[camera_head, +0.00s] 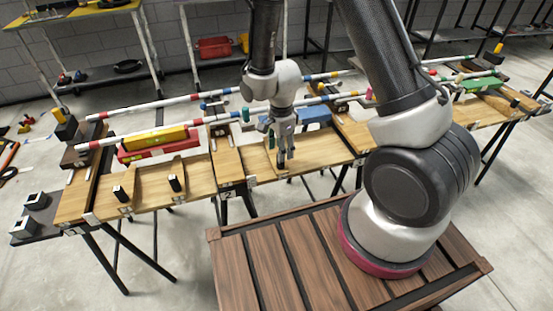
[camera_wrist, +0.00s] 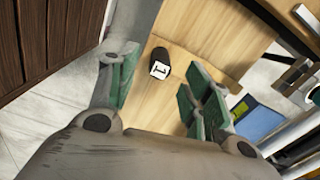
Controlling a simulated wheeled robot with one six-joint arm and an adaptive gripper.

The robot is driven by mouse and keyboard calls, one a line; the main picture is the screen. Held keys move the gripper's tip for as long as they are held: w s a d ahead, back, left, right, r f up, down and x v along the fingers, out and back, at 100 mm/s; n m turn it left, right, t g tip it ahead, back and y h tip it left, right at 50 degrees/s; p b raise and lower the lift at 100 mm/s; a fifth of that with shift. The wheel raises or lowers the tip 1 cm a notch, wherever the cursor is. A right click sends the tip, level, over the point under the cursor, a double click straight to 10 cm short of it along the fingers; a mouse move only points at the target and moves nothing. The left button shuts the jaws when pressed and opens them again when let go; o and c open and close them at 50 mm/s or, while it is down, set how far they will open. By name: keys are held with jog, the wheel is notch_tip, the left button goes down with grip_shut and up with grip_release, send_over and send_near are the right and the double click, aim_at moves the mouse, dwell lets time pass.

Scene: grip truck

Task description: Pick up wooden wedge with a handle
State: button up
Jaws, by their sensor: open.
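A black handle with a white label marked 1 (camera_wrist: 160,65) stands on a pale wooden board (camera_wrist: 210,35) in the wrist view; I take this board to be the wooden wedge. My gripper (camera_wrist: 165,85) is open, with its green-padded fingers on either side of the handle in the picture. The fingers look apart from the handle, and the gap in depth is hard to judge. In the head view my gripper (camera_head: 285,152) points down over the middle section of the wooden bench, where the fingers largely hide the handle.
Two more black handles (camera_head: 122,195) (camera_head: 175,184) stand on wooden pieces at left. Red-and-white striped rails (camera_head: 150,137) run along the bench behind my gripper. Yellow and red blocks (camera_head: 155,140) lie near them. A blue block (camera_head: 314,113) is close behind my gripper.

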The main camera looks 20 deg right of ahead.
notch_tip(320, 180, down, 4)
jog(key=shift+f, duration=0.15)
grip_shut()
jog(key=shift+d, duration=0.1)
dwell(0.3)
